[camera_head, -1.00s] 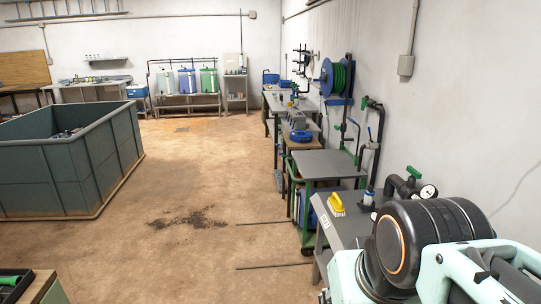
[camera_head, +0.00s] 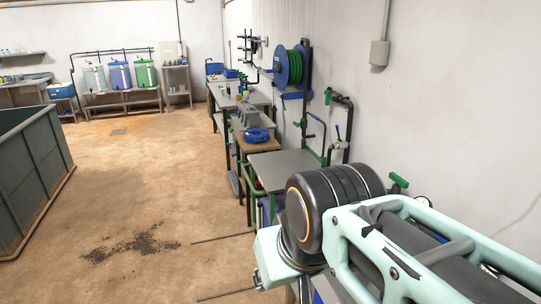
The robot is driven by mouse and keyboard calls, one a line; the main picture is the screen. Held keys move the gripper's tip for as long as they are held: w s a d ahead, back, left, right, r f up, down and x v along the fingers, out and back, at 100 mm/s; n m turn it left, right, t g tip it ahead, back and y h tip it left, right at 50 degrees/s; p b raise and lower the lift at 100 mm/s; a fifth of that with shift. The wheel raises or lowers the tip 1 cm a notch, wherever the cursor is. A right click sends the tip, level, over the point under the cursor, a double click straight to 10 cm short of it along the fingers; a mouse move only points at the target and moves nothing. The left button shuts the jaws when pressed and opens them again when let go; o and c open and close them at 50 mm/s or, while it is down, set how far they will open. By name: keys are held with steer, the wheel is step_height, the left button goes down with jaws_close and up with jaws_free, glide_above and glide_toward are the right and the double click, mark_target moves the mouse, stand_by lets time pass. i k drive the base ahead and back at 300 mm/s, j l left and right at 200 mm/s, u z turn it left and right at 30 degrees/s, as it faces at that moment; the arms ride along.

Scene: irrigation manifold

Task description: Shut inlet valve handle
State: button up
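Several valve handles show along the right wall. A green handle (camera_head: 398,181) stands on a pipe just behind my arm, and its pipe is mostly hidden. I cannot tell which one is the inlet valve handle. My arm's dark joint and pale green links fill the lower right. My gripper is outside the view.
A grey cart top (camera_head: 285,167) with a green frame stands beyond my arm. Behind it are a bench with a blue coil (camera_head: 257,135) and a wall hose reel (camera_head: 289,67). A large grey-green tank (camera_head: 30,165) is at left. The floor between is mostly clear.

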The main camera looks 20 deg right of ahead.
mark_target(399, 181)
steer(key=i+z, duration=0.15)
steer(key=i, duration=0.4)
steer(key=i+j+z, duration=0.2)
steer(key=i, duration=0.35)
steer(key=i+j+z, duration=0.1)
steer(key=i+z, duration=0.3)
steer(key=i+j+z, duration=0.15)
steer(key=z, duration=0.25)
steer(key=i+j+z, duration=0.45)
steer(key=j+z, duration=0.3)
steer(key=l, duration=0.1)
